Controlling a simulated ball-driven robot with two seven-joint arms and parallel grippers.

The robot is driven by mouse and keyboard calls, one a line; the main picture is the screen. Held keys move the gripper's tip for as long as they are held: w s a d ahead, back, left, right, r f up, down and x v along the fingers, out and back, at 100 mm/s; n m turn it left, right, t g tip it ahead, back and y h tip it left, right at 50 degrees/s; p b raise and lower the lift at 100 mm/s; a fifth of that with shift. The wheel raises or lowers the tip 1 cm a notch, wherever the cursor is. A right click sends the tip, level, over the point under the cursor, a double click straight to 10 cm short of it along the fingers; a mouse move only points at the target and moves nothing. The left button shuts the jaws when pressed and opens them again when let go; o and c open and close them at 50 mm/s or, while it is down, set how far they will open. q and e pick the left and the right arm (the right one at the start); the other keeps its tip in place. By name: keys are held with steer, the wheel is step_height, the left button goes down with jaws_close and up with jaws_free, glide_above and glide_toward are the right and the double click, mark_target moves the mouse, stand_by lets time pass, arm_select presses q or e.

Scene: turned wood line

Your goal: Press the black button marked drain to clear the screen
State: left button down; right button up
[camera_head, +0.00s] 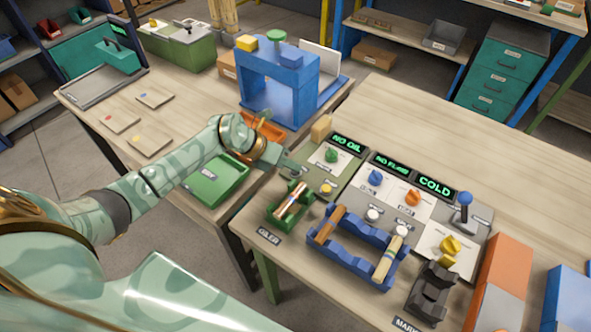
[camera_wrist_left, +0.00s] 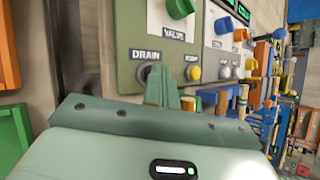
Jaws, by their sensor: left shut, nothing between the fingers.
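The oiler panel (camera_head: 350,163) stands on the right table, and its screen (camera_head: 347,143) reads NO OIL in green. In the left wrist view the black button (camera_wrist_left: 146,74) sits under the DRAIN label, partly hidden behind my fingers. My left gripper (camera_head: 293,170) is shut and empty at the panel's left side. In the left wrist view its fingertips (camera_wrist_left: 163,72) overlap the button's right edge; I cannot tell whether they touch it. In the head view the button is hidden by the gripper. My right gripper is not in view.
A yellow pump button (camera_head: 326,188) is right beside the drain button. A green valve knob (camera_head: 331,156) sits above. A green oiler holder (camera_head: 291,205) with a wooden piece stands in front. A blue rack (camera_head: 352,255) is nearby. A green tray (camera_head: 217,183) lies left, under my arm.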

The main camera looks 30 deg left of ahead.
mark_target(291, 174)
arm_select(q)
steer(key=shift+r+p, duration=0.75)
steer(key=shift+r, duration=0.05)
step_height(291, 174, up, 5)
steer(key=p, duration=0.4)
stand_by(0.4)
stand_by(0.6)
